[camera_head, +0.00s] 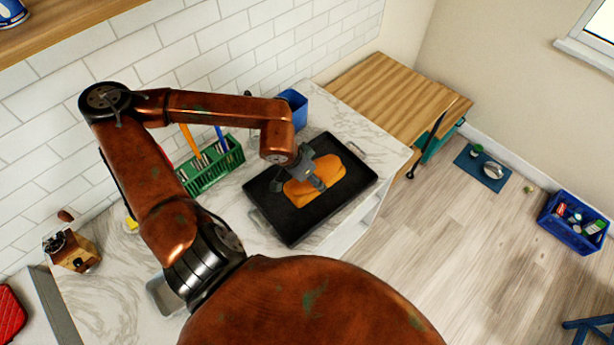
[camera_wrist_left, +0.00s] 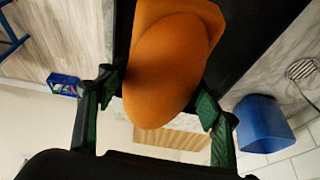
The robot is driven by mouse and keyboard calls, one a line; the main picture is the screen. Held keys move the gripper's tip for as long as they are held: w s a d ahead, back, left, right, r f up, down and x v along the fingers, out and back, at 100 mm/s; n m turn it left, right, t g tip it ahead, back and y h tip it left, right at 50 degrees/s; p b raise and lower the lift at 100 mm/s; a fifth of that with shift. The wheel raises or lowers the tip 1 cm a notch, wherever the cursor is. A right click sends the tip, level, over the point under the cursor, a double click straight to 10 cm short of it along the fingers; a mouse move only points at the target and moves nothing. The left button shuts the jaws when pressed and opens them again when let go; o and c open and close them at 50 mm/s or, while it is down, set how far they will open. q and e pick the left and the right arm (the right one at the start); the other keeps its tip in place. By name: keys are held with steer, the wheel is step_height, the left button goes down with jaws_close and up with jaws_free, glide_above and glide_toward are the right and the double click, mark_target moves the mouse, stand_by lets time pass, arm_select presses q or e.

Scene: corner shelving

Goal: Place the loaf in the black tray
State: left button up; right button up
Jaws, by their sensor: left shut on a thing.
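The orange-brown loaf (camera_head: 328,184) is over the black tray (camera_head: 278,217) on the marble counter in the head view. I cannot tell whether the loaf rests on the tray floor or is held just above it. My left gripper (camera_head: 315,176) comes down from above and is shut on the loaf. In the left wrist view the loaf (camera_wrist_left: 170,65) sits between the two green-padded fingers (camera_wrist_left: 158,105), with the dark tray (camera_wrist_left: 255,35) behind it. My right gripper is in neither view.
A green basket (camera_head: 212,167) with utensils and a blue container (camera_head: 293,107) stand behind the tray, near the tiled wall. A coffee grinder (camera_head: 72,250) stands at the left. A wooden-topped table (camera_head: 385,100) is beyond the counter. A blue crate (camera_head: 573,222) is on the floor.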

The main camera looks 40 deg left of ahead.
arm_select(q)
steer(key=w+a+f, duration=0.1)
steer(key=f, duration=0.2)
steer(key=w+a+f+p, duration=0.1)
steer(key=f, duration=0.2)
steer(key=w+a+f, duration=0.1)
steer(key=a+f, duration=0.1)
steer(key=f, duration=0.1)
steer(key=shift+w+a+f+p, duration=0.1)
steer(key=shift+w+p, duration=0.15)
steer(key=shift+p, duration=0.05)
steer(key=o, duration=1)
steer(key=shift+s+f, duration=0.1)
steer(key=shift+f, duration=0.05)
steer(key=o, duration=0.5)
